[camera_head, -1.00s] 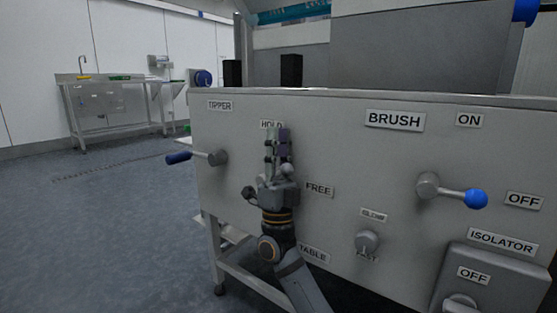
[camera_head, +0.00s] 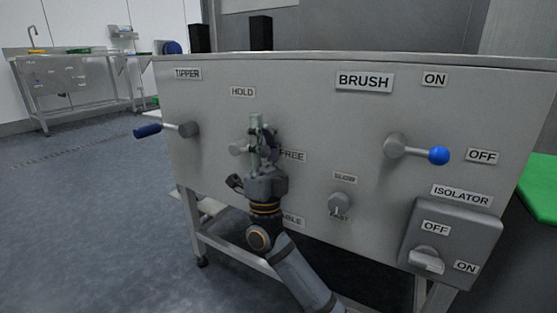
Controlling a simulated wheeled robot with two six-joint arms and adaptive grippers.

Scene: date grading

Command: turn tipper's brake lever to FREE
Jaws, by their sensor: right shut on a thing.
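The tipper's brake lever has its grey round hub (camera_head: 237,149) on the front panel, below the HOLD label (camera_head: 243,91) and left of the FREE label (camera_head: 293,155). My right gripper (camera_head: 262,132) is at the panel just right of the hub, between the two labels, fingers pointing up. It is shut on the brake lever. The fingers hide most of the lever's arm, so its exact angle is hard to tell. The gripper partly covers the FREE label's left edge. My left gripper is not in view.
A dark-blue-handled lever (camera_head: 160,130) sticks out left under the TIPPER label (camera_head: 188,73). A blue-knobbed lever (camera_head: 420,151) points right near OFF. A small knob (camera_head: 338,203) and the isolator box (camera_head: 450,240) are at the lower right. Open floor lies left.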

